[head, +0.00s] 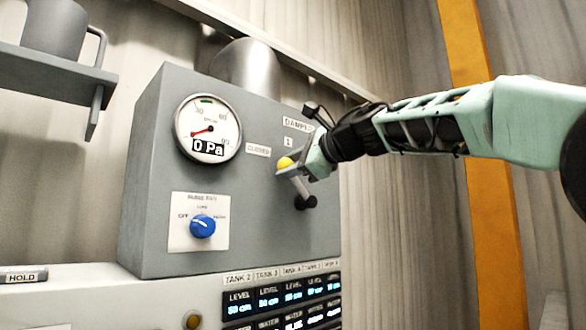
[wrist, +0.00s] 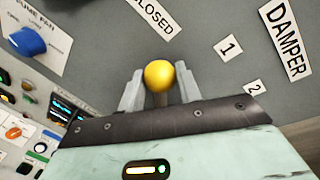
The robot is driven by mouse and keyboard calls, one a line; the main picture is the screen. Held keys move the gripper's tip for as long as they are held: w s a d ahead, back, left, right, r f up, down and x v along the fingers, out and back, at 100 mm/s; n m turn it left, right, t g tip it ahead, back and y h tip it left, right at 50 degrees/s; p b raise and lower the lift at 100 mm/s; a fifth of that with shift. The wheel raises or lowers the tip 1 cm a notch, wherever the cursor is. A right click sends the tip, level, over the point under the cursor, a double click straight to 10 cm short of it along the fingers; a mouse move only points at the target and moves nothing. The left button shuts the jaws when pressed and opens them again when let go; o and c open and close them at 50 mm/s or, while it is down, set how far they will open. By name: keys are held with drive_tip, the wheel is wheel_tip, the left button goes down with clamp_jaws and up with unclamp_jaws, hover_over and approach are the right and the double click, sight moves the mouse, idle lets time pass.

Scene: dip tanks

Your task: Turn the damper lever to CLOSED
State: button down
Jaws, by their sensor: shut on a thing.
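The damper lever has a yellow knob (head: 285,163) and a pivot (head: 305,202) on the front of a grey box. The lever points up and slightly left from its pivot. My gripper (head: 292,172) is shut on the lever at its yellow knob. In the wrist view the knob (wrist: 159,75) sits between the two grey fingers of my gripper (wrist: 158,90). A CLOSED label (head: 258,150) lies to the left of the knob. The DAMPER label (head: 298,125) and a "1" label (head: 289,142) are above it. A "2" label (wrist: 254,87) shows in the wrist view.
A round gauge (head: 208,128) reads 0 Pa on the grey box (head: 160,150). A blue fan knob (head: 202,226) sits below it. Level displays (head: 280,297) line the panel underneath. A shelf with a mug (head: 55,30) is at upper left. A yellow post (head: 480,150) stands at right.

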drive_tip(key=shift+f, duration=0.1)
idle(0.3)
drive_tip(key=c, duration=1)
unclamp_jaws()
drive_tip(key=shift+s, duration=0.1)
drive_tip(key=b+v, duration=0.5)
drive_tip(key=v, duration=1.2)
drive_tip(key=shift+s+d, duration=0.1)
drive_tip(key=shift+s, duration=0.05)
